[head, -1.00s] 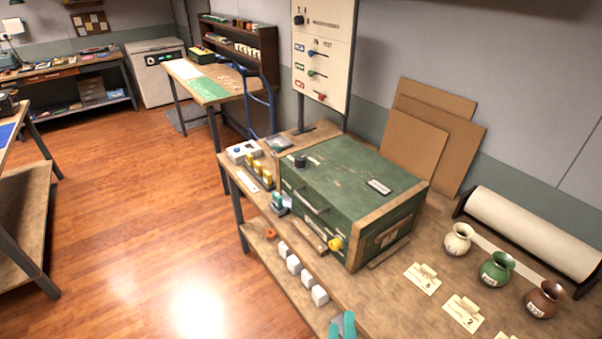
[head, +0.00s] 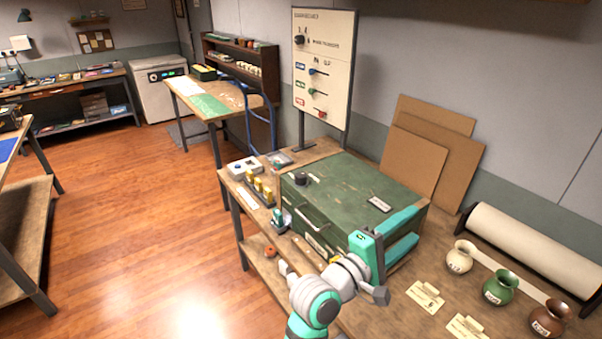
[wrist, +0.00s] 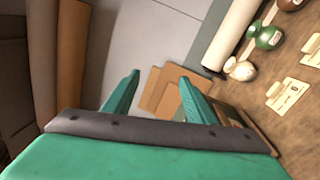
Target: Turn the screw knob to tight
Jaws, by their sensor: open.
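A green chest with wooden edges (head: 345,190) stands on the workbench. A black knob (head: 300,179) sits on its top at the left. A yellow knob (head: 336,260) on its front is almost wholly hidden behind my arm. Which knob is the screw knob, I cannot tell. My gripper (head: 417,227) is open and empty, its teal fingers in front of the chest's right end in the head view. In the wrist view my gripper (wrist: 160,76) points toward the wall and cardboard sheets, with nothing between the fingers.
A control panel (head: 322,75) with a dial and levers stands behind the chest. Cardboard sheets (head: 425,160) lean on the wall. A paper roll (head: 525,245) and several small vases, one green (head: 499,288), stand at the right. Yellow pieces (head: 258,187) stand at the bench's left end.

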